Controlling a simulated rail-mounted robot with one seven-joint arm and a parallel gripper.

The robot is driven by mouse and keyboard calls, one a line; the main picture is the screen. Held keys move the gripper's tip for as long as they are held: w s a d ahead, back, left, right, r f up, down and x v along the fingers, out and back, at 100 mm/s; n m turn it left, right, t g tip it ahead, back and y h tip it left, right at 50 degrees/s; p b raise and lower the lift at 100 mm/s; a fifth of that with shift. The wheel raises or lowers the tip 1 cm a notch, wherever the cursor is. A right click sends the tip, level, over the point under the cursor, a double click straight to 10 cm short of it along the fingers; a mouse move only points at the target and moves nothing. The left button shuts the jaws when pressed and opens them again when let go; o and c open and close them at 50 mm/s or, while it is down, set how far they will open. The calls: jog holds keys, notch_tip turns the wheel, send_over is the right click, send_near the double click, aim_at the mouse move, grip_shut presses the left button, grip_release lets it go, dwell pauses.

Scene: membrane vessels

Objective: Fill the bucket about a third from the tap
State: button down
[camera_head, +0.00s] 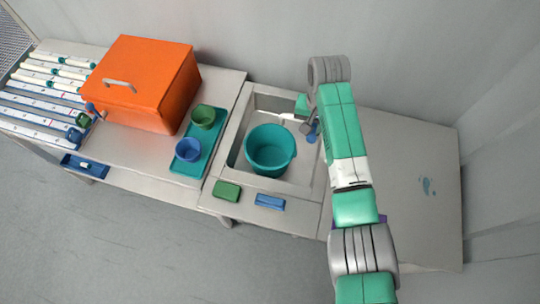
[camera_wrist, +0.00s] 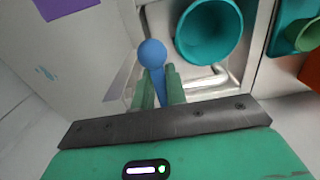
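The teal bucket (camera_head: 268,152) stands upright in the sink (camera_head: 237,165); its round opening also shows in the wrist view (camera_wrist: 208,30). I see no clear water surface in it and no visible stream. The tap's metal spout (camera_wrist: 205,82) shows beside the bucket in the wrist view. A blue lever with a ball end (camera_wrist: 152,52) stands at the tap, and its blue shows small in the head view (camera_head: 312,136). My gripper (camera_wrist: 158,88) has its two green fingers on either side of the lever's stem, close against it, and appears shut on it.
Left of the sink, a teal tray (camera_head: 184,168) holds a green cup (camera_head: 203,116) and a blue cup (camera_head: 188,149). Behind them stands an orange box (camera_head: 150,80). A green block (camera_head: 227,191) and a blue block (camera_head: 270,202) lie before the sink. The right counter (camera_head: 415,150) is mostly clear.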

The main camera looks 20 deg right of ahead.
jog(key=shift+w+a+r+m+p, duration=0.2)
jog(key=shift+a+m+p, duration=0.1)
jog(key=shift+m+p, duration=0.25)
jog(key=w+m+b, duration=0.1)
jog(key=m, duration=0.3)
jog(key=w+a+m+b, duration=0.1)
jog(key=w+m, duration=0.1)
jog(key=m, duration=0.3)
jog(key=w+m+b, duration=0.1)
jog(key=w+m, duration=0.1)
jog(key=m, duration=0.2)
jog(key=shift+w+a+f, duration=0.2)
dwell(5.9)
